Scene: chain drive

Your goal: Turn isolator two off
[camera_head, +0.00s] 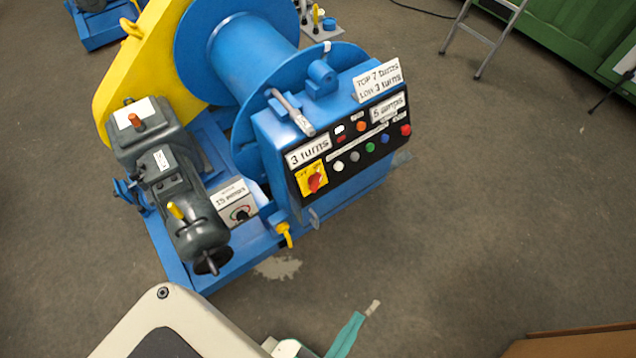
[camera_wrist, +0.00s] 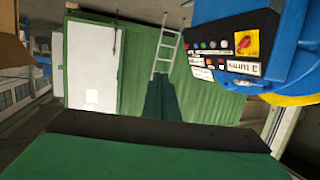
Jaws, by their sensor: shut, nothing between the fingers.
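A red rotary handle on a yellow plate (camera_head: 313,180) sits at the left end of the black control panel on the blue winch. It also shows in the wrist view, at upper right (camera_wrist: 246,42); its handle looks slanted there. A second, dark round knob (camera_head: 240,213) is on a small pale box low on the winch frame. I cannot read which one is isolator two. My gripper (camera_head: 373,308) is at the bottom of the head view, apart from the winch. Its teal fingers are together and empty, pointing ahead in the wrist view (camera_wrist: 160,82).
The panel also carries several coloured buttons (camera_head: 370,147) and pale labels, including "3 turns" (camera_head: 308,152). A grey motor unit (camera_head: 165,165) and a yellow guard (camera_head: 145,65) stand left. A ladder (camera_head: 487,35) is at the back. The floor (camera_head: 480,200) right of the winch is clear.

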